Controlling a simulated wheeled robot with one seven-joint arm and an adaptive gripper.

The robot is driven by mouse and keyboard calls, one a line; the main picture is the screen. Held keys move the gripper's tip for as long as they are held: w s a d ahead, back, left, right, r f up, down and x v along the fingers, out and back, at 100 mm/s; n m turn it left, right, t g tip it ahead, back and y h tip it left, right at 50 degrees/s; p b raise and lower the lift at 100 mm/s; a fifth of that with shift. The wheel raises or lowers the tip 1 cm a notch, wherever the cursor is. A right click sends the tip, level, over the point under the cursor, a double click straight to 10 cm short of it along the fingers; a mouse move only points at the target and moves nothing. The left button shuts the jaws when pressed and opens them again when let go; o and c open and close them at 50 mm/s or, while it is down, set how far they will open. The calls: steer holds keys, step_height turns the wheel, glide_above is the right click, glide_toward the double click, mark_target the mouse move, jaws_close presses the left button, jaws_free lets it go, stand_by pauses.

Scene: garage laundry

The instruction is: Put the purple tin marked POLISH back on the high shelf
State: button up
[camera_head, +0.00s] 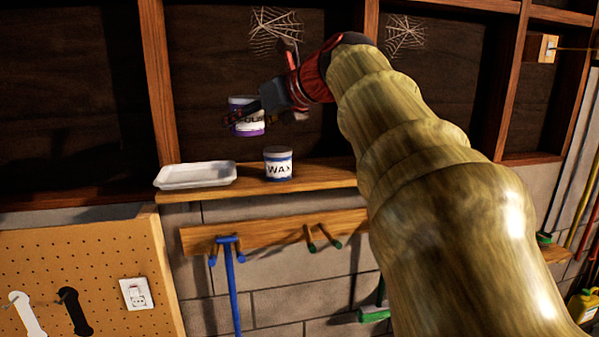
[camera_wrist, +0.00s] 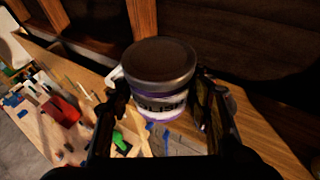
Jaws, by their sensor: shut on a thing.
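The purple tin marked POLISH (camera_head: 246,128) is held in the air above the high shelf (camera_head: 322,173), to the left of and higher than the WAX tin. In the wrist view the tin (camera_wrist: 160,82) shows its dark lid and part of its lettering between the two fingers. My gripper (camera_head: 243,116) is shut on the tin; it also shows in the wrist view (camera_wrist: 160,110). The gripper hides part of the label in the head view.
A white tray (camera_head: 196,175) lies on the shelf's left part, and a WAX tin (camera_head: 278,164) stands right of it. Bare shelf shows between them. Wooden uprights (camera_head: 157,85) divide the wall behind. A peg rail (camera_head: 285,231) with a blue-handled tool hangs below.

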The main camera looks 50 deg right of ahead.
steer(key=s+d+m+g+h+b, duration=0.15)
steer(key=s+d+m+h, duration=0.3)
steer(key=s+d, duration=0.85)
glide_above(325, 174)
steer(key=s+a, duration=0.1)
steer(key=shift+t+h, duration=0.25)
step_height(325, 174, down, 8)
steer(key=shift+s+f, duration=0.1)
steer(key=f, duration=0.1)
steer(key=w+d+f, duration=0.1)
steer(key=f, duration=0.2)
steer(key=shift+w+d+f, duration=0.2)
steer(key=shift+d+f, duration=0.05)
steer(key=shift+f, duration=0.05)
steer(key=shift+s+a+f, duration=0.1)
steer(key=shift+a+f, duration=0.05)
steer(key=shift+f, duration=0.05)
steer(key=shift+f, duration=0.25)
steer(key=o, duration=1.3)
